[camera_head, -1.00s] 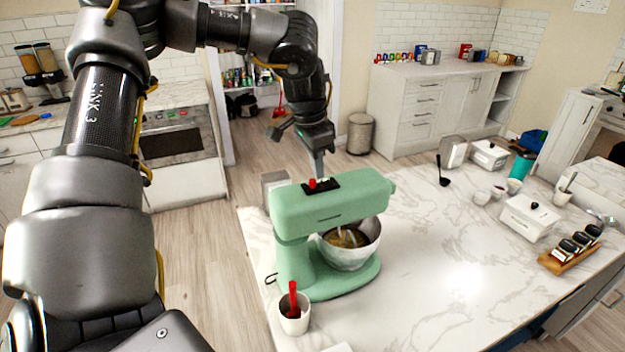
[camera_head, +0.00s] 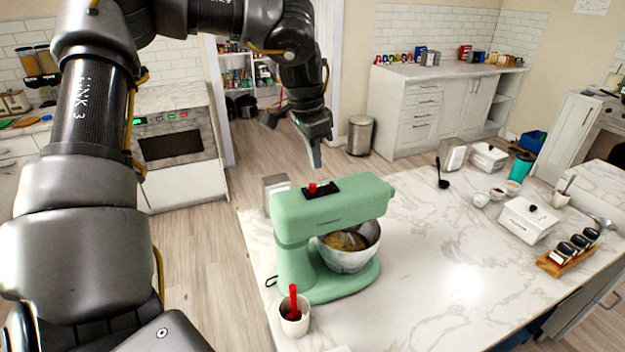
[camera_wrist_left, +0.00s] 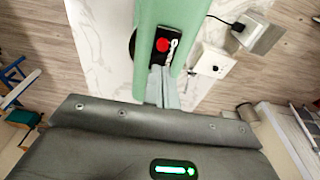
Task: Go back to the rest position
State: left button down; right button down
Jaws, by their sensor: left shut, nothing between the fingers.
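My left gripper (camera_head: 315,157) hangs above and behind the green stand mixer (camera_head: 328,209), apart from it in the head view. Its fingers are together with nothing between them. In the left wrist view the closed fingers (camera_wrist_left: 162,88) point toward the mixer's top (camera_wrist_left: 175,22), where a black panel with a red knob (camera_wrist_left: 163,45) shows. The mixer stands upright on the marble island (camera_head: 440,270) with a metal bowl (camera_head: 350,256) of yellowish-brown contents under its head. My right gripper is not in view.
A white cup with a red-handled tool (camera_head: 294,318) stands at the island's near left. A toaster-like box (camera_head: 275,187) is behind the mixer. A ladle (camera_head: 442,180), a white lidded box (camera_head: 527,220) and a jar rack (camera_head: 568,255) are to the right. The island's middle is clear.

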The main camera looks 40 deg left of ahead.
pick_arm(q)
jog(key=shift+r, duration=0.5)
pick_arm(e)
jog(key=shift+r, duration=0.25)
